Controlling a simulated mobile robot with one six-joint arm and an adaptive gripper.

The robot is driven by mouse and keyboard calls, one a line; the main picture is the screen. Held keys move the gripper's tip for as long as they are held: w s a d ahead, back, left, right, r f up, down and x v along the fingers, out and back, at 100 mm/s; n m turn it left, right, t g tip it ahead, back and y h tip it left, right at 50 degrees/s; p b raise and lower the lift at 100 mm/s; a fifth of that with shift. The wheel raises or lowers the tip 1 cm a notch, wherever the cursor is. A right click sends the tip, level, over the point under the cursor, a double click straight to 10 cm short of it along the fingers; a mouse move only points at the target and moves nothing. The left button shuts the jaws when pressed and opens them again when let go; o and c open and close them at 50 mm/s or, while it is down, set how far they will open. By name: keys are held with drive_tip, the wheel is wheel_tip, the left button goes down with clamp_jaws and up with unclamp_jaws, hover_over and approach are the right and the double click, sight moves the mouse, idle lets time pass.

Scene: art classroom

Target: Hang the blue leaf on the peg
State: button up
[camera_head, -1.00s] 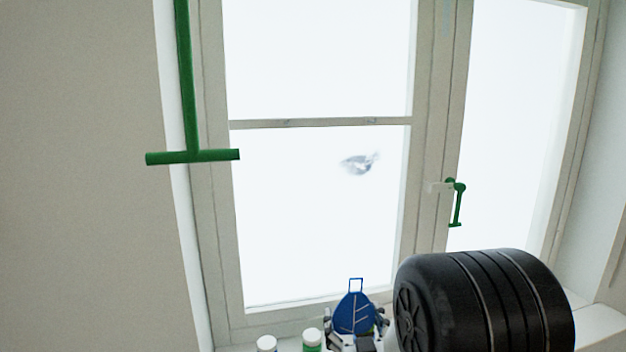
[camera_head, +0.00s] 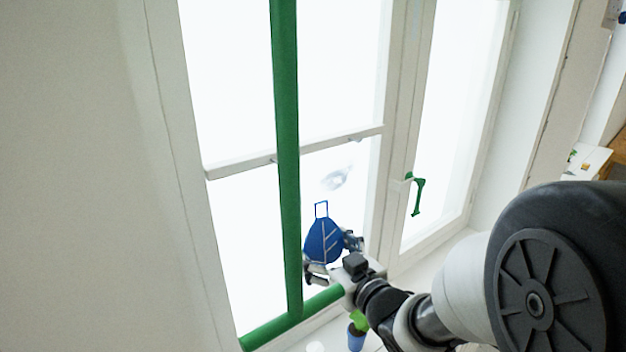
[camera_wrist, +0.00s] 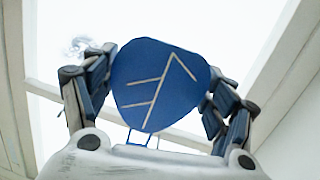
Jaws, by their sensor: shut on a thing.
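The blue leaf (camera_head: 322,243) has pale veins and a thin square loop (camera_head: 321,209) at its top. My gripper (camera_head: 333,254) is shut on the leaf, with a finger on each side. The leaf is upright, loop up. In the wrist view the leaf (camera_wrist: 158,82) fills the space between the fingers, and part of its loop shows at the lower edge. The green peg (camera_head: 287,150) is a long upright bar with a crossbar (camera_head: 270,331) at its foot. The leaf is right of the upright in the picture, above the crossbar's right end. Their depth gap is unclear.
A blue pot (camera_head: 355,338) with something green sits on the sill below my arm. A plain wall (camera_head: 80,180) is at left. My arm covers the lower right.

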drive_tip(key=s+a+r+n+g+y+p, duration=0.1)
drive_tip(key=s+a+r+g+y+p, duration=0.15)
drive_tip(key=r+p, duration=0.5)
drive_tip(key=r+b+x, duration=0.1)
drive_tip(key=b+x, duration=0.1)
drive_tip(key=x, duration=0.6)
drive_tip(key=shift+w+r+n+h+b, duration=0.2)
drive_tip(key=shift+w+n+h+b, duration=0.1)
drive_tip(key=shift+h+b, duration=0.15)
idle(0.3)
drive_tip(key=shift+a+t, duration=0.2)
drive_tip(key=shift+t, duration=0.05)
idle(0.4)
drive_tip(key=o, duration=1.1)
drive_tip(key=shift+s+d, duration=0.1)
